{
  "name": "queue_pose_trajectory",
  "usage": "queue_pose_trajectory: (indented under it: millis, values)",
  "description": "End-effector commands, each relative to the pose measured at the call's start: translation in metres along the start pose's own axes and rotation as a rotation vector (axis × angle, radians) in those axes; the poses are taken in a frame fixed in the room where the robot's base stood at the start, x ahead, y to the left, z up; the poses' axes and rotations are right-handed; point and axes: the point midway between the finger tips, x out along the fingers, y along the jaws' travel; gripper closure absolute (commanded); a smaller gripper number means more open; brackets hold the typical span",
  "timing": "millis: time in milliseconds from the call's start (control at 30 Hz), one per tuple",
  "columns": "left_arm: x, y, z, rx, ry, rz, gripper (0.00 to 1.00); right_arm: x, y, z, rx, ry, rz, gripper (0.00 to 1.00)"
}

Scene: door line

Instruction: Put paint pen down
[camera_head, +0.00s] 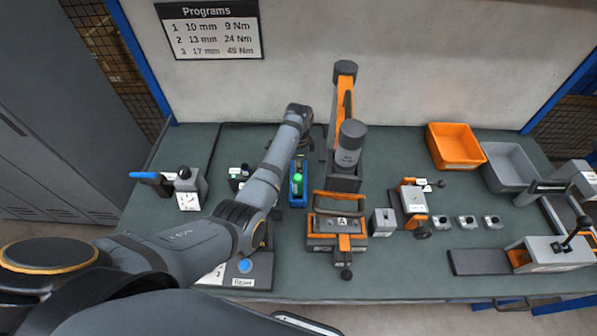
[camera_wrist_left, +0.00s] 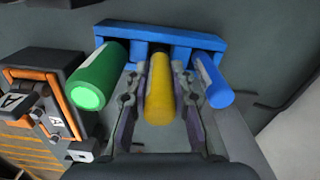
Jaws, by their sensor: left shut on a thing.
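A blue rack (camera_wrist_left: 160,33) holds three paint pens side by side: a green pen (camera_wrist_left: 97,78) at the left, a yellow pen (camera_wrist_left: 160,88) in the middle and a blue pen (camera_wrist_left: 213,82) at the right. My left gripper (camera_wrist_left: 157,78) is shut on the yellow pen, a finger on each side of it. The yellow pen's far end is at the rack's middle place; I cannot tell how deep it sits. In the head view the blue rack (camera_head: 297,197) and the green pen (camera_head: 298,181) show beside my left wrist, which hides the other pens. My right gripper is not in view.
An orange and grey device marked A (camera_head: 337,222) stands close right of the rack. A tall orange and grey tool (camera_head: 344,110) rises behind it. An orange bin (camera_head: 455,146) and a grey bin (camera_head: 510,166) stand at the back right. A clamp (camera_head: 188,190) is at left.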

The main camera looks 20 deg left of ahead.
Motion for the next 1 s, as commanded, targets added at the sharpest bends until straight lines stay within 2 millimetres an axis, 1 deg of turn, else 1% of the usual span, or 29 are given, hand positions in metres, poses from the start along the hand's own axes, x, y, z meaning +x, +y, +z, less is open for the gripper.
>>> queue_pose_trajectory:
  millis: [33, 100, 167, 467, 500, 567, 867, 933, 1000]
  values:
    - [0.009, 0.001, 0.001, 0.0, -0.003, 0.004, 1.0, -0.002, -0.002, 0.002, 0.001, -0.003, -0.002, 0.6]
    - [0.018, 0.0, 0.001, 0.0, -0.002, 0.003, 1.0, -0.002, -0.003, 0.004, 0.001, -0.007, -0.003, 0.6]
    - [0.024, 0.0, 0.001, 0.0, -0.001, 0.002, 1.0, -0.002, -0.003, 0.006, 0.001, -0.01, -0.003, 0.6]
    - [0.026, 0.0, 0.0, 0.0, -0.001, 0.001, 1.0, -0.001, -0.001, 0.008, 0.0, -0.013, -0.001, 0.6]
    - [0.027, 0.0, 0.0, 0.0, -0.001, 0.001, 0.76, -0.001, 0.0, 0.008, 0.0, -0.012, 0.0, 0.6]
    - [0.027, 0.0, 0.0, 0.0, -0.001, 0.001, 0.68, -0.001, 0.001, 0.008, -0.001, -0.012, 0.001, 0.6]
    - [0.025, 0.0, 0.0, 0.0, -0.001, 0.001, 0.68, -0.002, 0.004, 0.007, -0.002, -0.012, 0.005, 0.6]
    - [0.02, 0.0, 0.0, 0.0, 0.0, -0.001, 0.68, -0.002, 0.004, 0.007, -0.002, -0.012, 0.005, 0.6]
    - [0.009, -0.001, -0.001, 0.0, 0.001, -0.002, 0.68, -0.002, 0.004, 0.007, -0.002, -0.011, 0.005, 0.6]
